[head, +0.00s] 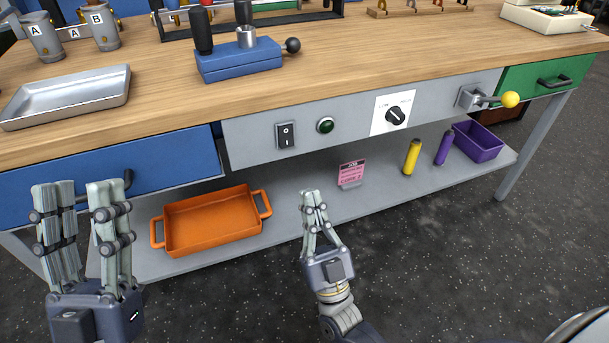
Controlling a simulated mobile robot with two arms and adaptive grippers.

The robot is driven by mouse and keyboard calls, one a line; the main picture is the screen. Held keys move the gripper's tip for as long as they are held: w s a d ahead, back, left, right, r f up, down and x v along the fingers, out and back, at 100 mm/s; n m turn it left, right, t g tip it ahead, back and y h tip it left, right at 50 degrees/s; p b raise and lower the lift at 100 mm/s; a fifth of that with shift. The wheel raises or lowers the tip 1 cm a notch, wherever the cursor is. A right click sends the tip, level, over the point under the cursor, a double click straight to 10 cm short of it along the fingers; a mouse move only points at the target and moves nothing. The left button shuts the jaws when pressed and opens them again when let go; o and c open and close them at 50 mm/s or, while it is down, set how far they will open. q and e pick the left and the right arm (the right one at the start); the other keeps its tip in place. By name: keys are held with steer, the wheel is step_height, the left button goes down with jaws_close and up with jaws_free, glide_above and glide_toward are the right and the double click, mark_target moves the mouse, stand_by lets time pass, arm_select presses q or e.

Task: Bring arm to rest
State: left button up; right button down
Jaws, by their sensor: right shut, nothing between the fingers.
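My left gripper (80,190) is at the lower left, in front of the blue drawer (150,172). Its fingers point up, stand apart and hold nothing. My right gripper (312,196) is at the lower middle, in front of the lower shelf, between the orange tray (205,255) and the pink card (351,173). Its fingers point up, are shut together and hold nothing. The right wrist and forearm show below it.
The workbench (350,60) carries a metal tray (70,97) and a blue fixture (240,60). Its front has a black switch (286,136), a green button (325,125), a knob (396,116) and a yellow-tipped lever (510,99). A purple bin (478,142) stands on the shelf.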

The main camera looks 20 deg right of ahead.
steer(key=shift+s+f, duration=0.35)
steer(key=shift+s, duration=0.15)
